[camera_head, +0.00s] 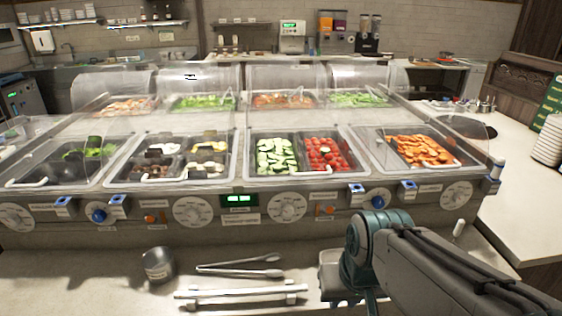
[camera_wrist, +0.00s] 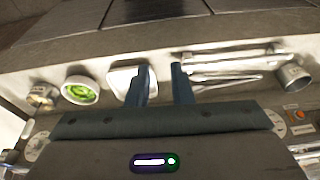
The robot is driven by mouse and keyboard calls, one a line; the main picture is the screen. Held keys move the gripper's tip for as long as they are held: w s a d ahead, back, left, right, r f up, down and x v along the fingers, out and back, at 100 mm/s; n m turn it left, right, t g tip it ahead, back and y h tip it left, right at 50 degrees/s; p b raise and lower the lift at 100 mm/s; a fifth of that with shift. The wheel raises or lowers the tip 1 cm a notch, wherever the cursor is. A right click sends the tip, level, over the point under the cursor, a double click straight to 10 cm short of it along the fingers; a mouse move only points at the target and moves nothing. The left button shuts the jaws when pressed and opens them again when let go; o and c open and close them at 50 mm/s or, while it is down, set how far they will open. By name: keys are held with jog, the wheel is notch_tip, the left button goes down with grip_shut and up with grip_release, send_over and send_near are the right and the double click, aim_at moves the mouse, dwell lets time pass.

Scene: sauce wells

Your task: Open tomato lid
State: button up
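The tomatoes (camera_head: 325,153) lie in a dark pan beside the cucumber slices (camera_head: 277,157) in the salad counter. A clear lid (camera_head: 290,120) with a pale handle at its front edge lies over this pair of pans and looks closed. My gripper shows in the wrist view (camera_wrist: 160,84), with two dark fingers apart and nothing between them. In the head view it is low, in front of the counter, mostly hidden by my arm. It is well apart from the tomato lid.
Other clear-lidded pans flank the tomatoes, including orange slices (camera_head: 420,149) at the right. Dials and switches line the counter front. A tin (camera_head: 159,265), tongs (camera_head: 240,268) and a white rack (camera_head: 240,294) lie on the front ledge. A green-filled bowl (camera_wrist: 80,91) shows in the wrist view.

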jog(key=w+a+m+y+b, duration=0.2)
jog(key=w+a+m+y, duration=0.15)
jog(key=w, duration=0.25)
jog(key=m+t+y+b, duration=0.2)
jog(key=m+t+b, duration=0.3)
jog(key=m+t, duration=0.65)
send_near(315, 175)
jog(key=shift+n, duration=0.5)
jog(key=p+x, duration=0.2)
jog(key=x, duration=0.8)
jog(key=shift+w+a, duration=0.15)
jog(key=shift+w, duration=0.15)
jog(key=shift+c, duration=0.3)
grip_shut()
